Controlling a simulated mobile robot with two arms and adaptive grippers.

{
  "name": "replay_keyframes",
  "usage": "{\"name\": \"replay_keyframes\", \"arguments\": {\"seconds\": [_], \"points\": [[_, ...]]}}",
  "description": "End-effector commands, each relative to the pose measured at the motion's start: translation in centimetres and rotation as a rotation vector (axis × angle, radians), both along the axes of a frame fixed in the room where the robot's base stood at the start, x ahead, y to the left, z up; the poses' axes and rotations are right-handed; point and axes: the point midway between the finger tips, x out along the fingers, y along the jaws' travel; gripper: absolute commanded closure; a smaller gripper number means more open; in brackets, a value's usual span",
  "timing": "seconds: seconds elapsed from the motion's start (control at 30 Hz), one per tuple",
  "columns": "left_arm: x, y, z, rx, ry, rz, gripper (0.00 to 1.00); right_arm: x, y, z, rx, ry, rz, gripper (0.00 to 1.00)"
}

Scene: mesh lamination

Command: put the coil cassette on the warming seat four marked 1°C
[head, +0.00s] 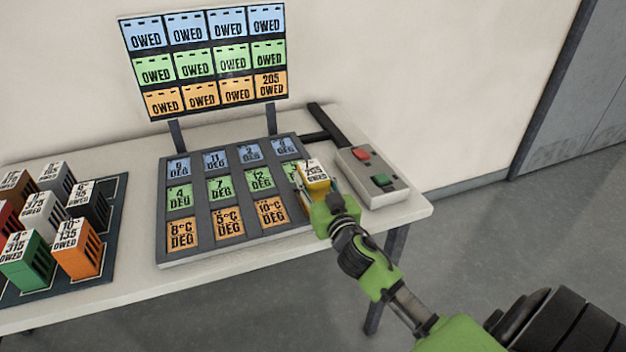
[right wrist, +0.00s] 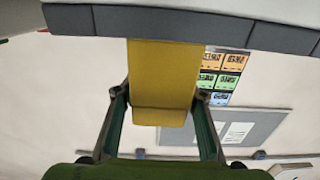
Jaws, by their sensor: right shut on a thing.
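The coil cassette (head: 316,178) is yellow with a white top label reading 205 OWED. My right gripper (head: 326,205) is shut on it at the right end of the grey seat panel (head: 168,228). In the right wrist view the yellow cassette (right wrist: 162,75) stands between my two fingers (right wrist: 160,97), its far end at the panel edge (right wrist: 200,28). The orange-row seat at the panel's lower right corner is hidden behind the cassette and gripper, so its mark cannot be read. I cannot tell whether the cassette touches the panel. My left gripper is not in view.
A control box (head: 385,190) with a red and a green button stands close right of the panel. A dark tray (head: 112,215) of several cassettes lies at left. A board of OWED cards (head: 205,62) rises behind. The table's front right edge (head: 420,212) is near.

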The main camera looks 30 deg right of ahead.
Motion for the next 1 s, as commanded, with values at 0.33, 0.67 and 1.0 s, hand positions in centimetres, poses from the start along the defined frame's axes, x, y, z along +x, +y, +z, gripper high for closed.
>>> {"name": "replay_keyframes", "arguments": {"seconds": [0.33,0.67,1.0], "points": [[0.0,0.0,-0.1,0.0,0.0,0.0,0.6,0.0,0.1,-0.1,-0.002,-0.007,0.002,1.0],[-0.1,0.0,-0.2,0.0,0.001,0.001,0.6,0.0,0.1,-0.4,0.0,-0.001,0.001,0.45],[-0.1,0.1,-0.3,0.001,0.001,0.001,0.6,-1.6,0.5,-0.5,0.001,0.001,0.002,0.45]]}}
